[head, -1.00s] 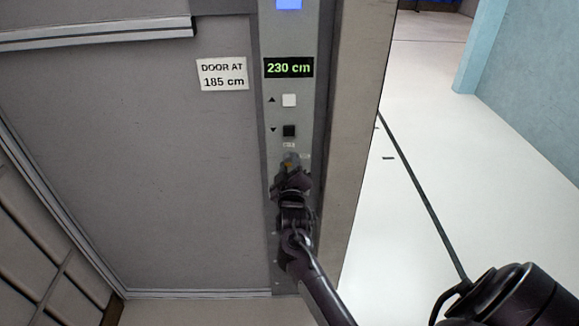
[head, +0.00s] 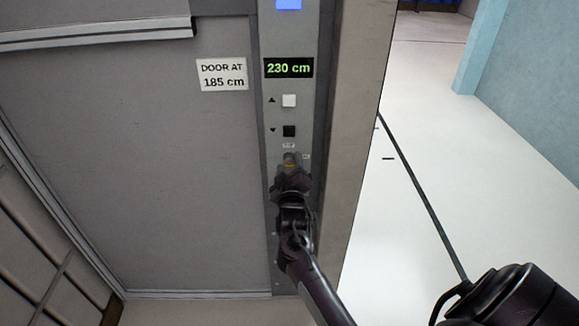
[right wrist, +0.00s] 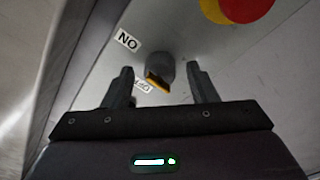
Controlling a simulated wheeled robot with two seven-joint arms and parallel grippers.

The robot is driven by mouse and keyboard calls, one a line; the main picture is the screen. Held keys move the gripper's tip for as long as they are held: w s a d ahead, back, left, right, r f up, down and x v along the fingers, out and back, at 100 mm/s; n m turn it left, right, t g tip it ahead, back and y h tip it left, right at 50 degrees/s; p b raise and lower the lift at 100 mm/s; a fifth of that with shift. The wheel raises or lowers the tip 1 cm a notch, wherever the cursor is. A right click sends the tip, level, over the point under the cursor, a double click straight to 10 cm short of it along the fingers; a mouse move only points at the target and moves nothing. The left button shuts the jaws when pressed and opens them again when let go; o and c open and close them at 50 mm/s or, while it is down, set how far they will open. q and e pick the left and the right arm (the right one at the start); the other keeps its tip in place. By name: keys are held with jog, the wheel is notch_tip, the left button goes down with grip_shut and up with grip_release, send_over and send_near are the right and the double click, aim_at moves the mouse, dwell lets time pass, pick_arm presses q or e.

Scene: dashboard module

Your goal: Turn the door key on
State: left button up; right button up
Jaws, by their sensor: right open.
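The door key (right wrist: 158,72) is a dark round knob with a yellow-edged bar on the grey control panel (head: 270,205). It shows in the right wrist view between and beyond my fingertips, with its bar slanted. In the head view the key (head: 289,158) shows just above my right gripper (head: 291,175), which covers part of the panel there. My right gripper (right wrist: 162,80) is open, one finger on each side of the key, with gaps on both sides. Whether the fingertips reach past the key is unclear. My left gripper is out of view.
Above the key are a black button (head: 289,131), a white button (head: 289,101) and a display (head: 289,68) reading 230 cm. A sign (head: 222,75) reads "DOOR AT 185 cm".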

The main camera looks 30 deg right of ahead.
pick_arm(q)
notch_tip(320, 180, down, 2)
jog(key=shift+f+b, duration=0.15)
jog(key=shift+b, duration=0.9)
pick_arm(e)
jog(key=v, duration=0.7)
jog(key=shift+s+a, duration=0.15)
jog(key=shift+s, duration=0.15)
jog(key=shift+f, duration=0.1)
